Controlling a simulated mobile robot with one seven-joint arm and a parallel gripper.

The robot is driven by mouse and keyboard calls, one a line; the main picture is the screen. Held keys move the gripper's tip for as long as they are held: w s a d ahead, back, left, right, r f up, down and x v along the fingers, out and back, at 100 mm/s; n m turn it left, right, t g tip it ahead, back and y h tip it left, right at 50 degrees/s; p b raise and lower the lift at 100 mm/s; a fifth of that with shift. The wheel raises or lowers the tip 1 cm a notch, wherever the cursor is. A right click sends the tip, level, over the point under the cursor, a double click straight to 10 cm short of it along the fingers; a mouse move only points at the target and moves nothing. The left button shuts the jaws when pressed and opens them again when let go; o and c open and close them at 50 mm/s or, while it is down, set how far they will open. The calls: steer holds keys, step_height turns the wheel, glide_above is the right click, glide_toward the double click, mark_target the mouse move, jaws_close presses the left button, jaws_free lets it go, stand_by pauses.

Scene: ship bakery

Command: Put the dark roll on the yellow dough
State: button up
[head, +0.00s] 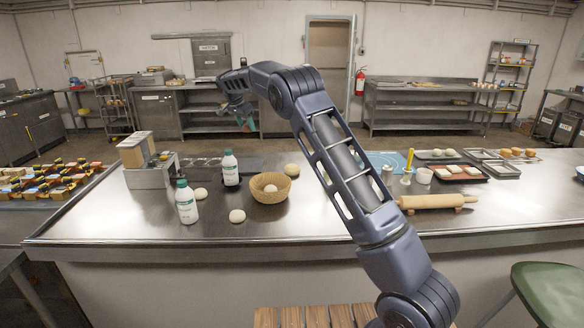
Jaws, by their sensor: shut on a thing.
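My gripper (246,122) is raised above the far side of the counter, left of the picture's middle. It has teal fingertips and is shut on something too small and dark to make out. I cannot pick out the dark roll for certain. Pale dough balls lie on the counter: one behind the basket (292,170), one by the bottles (201,194) and one near the front (237,216). Another dough ball (271,188) sits in a wicker basket (284,196). I cannot tell which is the yellow dough.
Two white bottles with teal caps (187,204) (231,169) stand left of the basket. A rolling pin (436,201) lies at right, before trays of dough and brown rolls (517,152). A metal holder (152,177) stands at left. The counter's front middle (300,225) is clear.

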steer(key=w+d+m, duration=0.1)
steer(key=d, duration=0.5)
steer(key=d+r+m+g, duration=0.1)
steer(key=d+m, duration=0.1)
steer(key=d, duration=0.4)
steer(key=w+d+m+h, duration=0.1)
steer(key=d+m, duration=0.1)
steer(key=d, duration=0.5)
steer(key=shift+w+r, duration=0.2)
steer(key=shift+w, duration=0.15)
glide_toward(293, 165)
steer(key=shift+g, duration=0.3)
steer(key=x, duration=0.6)
steer(key=o, duration=0.9)
steer(key=shift+f, duration=0.1)
steer(key=shift+o, duration=0.2)
